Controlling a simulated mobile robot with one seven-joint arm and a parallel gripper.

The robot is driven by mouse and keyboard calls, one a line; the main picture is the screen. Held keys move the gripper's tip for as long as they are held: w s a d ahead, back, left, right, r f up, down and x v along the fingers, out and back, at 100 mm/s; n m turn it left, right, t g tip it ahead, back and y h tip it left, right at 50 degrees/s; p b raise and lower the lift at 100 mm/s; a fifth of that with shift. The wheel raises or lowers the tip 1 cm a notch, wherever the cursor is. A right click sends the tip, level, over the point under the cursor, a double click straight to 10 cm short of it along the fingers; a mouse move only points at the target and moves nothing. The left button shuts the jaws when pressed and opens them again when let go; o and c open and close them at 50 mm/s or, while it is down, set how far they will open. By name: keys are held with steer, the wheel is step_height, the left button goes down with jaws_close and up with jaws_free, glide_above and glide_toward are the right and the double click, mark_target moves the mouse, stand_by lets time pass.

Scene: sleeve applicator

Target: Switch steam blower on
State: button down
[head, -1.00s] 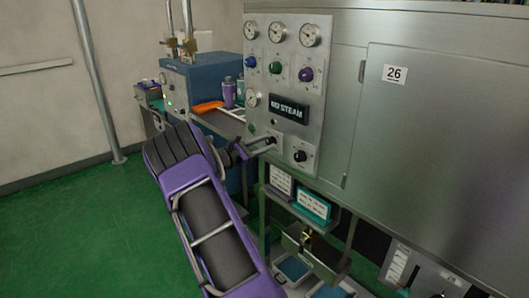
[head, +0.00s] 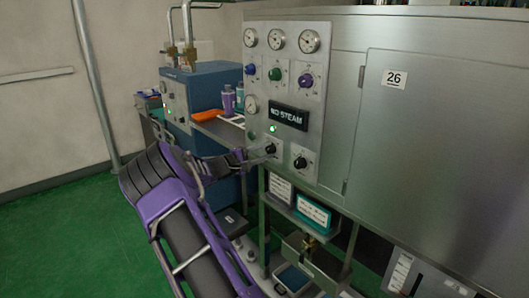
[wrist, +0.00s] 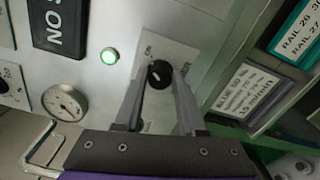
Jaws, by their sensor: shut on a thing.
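The steel control panel (head: 311,95) carries gauges, coloured knobs and a dark "NO STEAM" sign (head: 288,114). A small black rotary knob (head: 271,148) sits below the sign on its own light plate.
A second black knob (head: 300,162) is close by on the right. Card holders (head: 313,213) hang below the panel. A blue box (head: 202,95) with pipes, purple bottles (head: 229,100) and an orange item (head: 207,115) stand behind my arm. Green floor lies free at left.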

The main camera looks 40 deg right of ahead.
steer(key=shift+m, duration=0.7)
steer(key=c, duration=0.5)
jaws_free()
steer(key=s+a+p, duration=0.1)
steer(key=a, duration=1.6)
steer(key=shift+s+a, duration=0.2)
